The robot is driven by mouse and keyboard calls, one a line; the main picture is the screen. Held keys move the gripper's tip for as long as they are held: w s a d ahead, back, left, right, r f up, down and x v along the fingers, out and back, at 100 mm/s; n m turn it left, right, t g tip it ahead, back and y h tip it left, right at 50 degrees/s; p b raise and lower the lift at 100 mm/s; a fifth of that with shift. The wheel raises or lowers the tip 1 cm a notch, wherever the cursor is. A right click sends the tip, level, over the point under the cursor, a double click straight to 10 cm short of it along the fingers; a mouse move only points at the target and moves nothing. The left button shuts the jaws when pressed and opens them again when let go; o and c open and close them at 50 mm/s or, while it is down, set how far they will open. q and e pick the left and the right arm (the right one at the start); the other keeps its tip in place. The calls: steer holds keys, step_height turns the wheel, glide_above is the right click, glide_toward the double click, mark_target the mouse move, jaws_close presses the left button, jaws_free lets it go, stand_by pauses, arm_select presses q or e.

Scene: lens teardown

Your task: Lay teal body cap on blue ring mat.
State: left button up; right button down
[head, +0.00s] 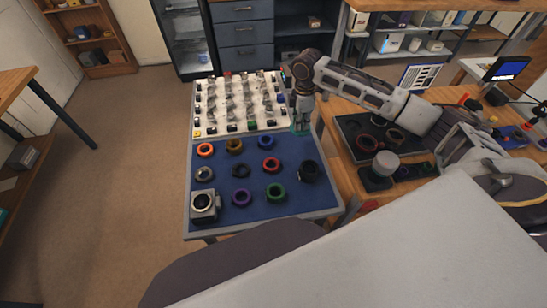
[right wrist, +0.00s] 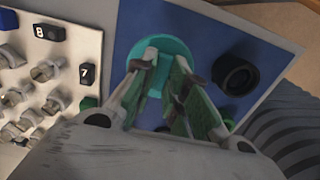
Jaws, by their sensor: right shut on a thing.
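The teal body cap (right wrist: 181,46) is a round disc with a raised grip, seen in the right wrist view. My right gripper (right wrist: 162,76) is shut on this grip. In the head view the gripper (head: 302,124) points down, with the cap's teal edge (head: 296,132) showing beneath it. The cap is at the far right edge of the blue ring mat (head: 218,160), beside the white board. I cannot tell whether the cap touches the mat. My left gripper is not in view.
Several coloured rings, such as a red ring (head: 270,165), lie on the mat. A black ring (head: 309,171) is nearer me than the cap. The white board (head: 200,119) behind holds many small parts. A dark tray (head: 352,124) stands on the wooden bench at right.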

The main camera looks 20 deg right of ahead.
glide_above(298, 145)
steer(key=shift+a+f, duration=0.15)
steer(key=shift+f, duration=2.1)
steer(key=shift+f, duration=2.5)
steer(key=c, duration=1.4)
jaws_free()
steer(key=shift+f, duration=0.1)
step_height(298, 145, up, 12)
steer(key=shift+a+r, duration=0.1)
steer(key=shift+r, duration=0.05)
